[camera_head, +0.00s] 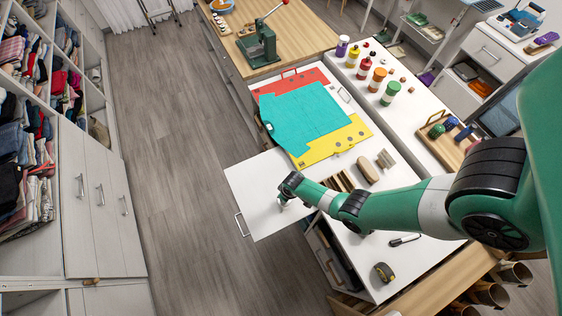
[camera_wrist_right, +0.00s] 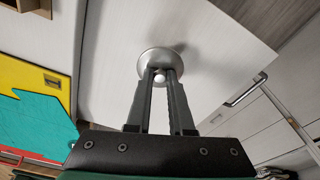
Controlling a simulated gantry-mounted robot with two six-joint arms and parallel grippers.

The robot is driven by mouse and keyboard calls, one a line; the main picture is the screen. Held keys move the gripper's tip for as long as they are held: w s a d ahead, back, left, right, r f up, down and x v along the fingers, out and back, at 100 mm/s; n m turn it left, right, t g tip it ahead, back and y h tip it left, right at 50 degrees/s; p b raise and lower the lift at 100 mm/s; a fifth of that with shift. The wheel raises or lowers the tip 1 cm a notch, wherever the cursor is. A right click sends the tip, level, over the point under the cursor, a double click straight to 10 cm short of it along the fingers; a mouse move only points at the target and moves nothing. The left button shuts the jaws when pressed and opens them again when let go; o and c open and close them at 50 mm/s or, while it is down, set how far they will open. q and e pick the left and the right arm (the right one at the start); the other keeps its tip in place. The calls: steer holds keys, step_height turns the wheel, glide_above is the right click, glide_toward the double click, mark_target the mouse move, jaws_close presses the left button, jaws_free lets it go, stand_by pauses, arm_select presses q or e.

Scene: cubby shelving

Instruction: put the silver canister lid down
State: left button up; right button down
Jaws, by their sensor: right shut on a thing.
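The silver canister lid (camera_wrist_right: 152,60) shows in the right wrist view as a round metal disc with a pale knob. My right gripper (camera_wrist_right: 160,77) is shut on the lid's knob, one finger on each side. In the head view my right gripper (camera_head: 283,201) is over the white pull-out board (camera_head: 248,180), near its middle right. The lid is mostly hidden by the gripper there. Whether the lid touches the board or hangs just above it I cannot tell. My left gripper is not in view.
A worktop beside the board holds teal, red and yellow sheets (camera_head: 305,113), a wooden brush (camera_head: 368,170) and a tape measure (camera_head: 384,272). Coloured bottles (camera_head: 390,93) stand farther back. The board's left part is bare, with a metal handle (camera_head: 241,225) at its edge.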

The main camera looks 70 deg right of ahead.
steer(key=shift+d+f, duration=0.1)
steer(key=shift+f, duration=0.05)
steer(key=f+b, duration=0.4)
steer(key=shift+w+d, duration=0.3)
steer(key=shift+s+a+f, duration=0.1)
steer(key=shift+a, duration=0.05)
steer(key=shift+f, duration=0.1)
steer(key=c, duration=0.8)
jaws_free()
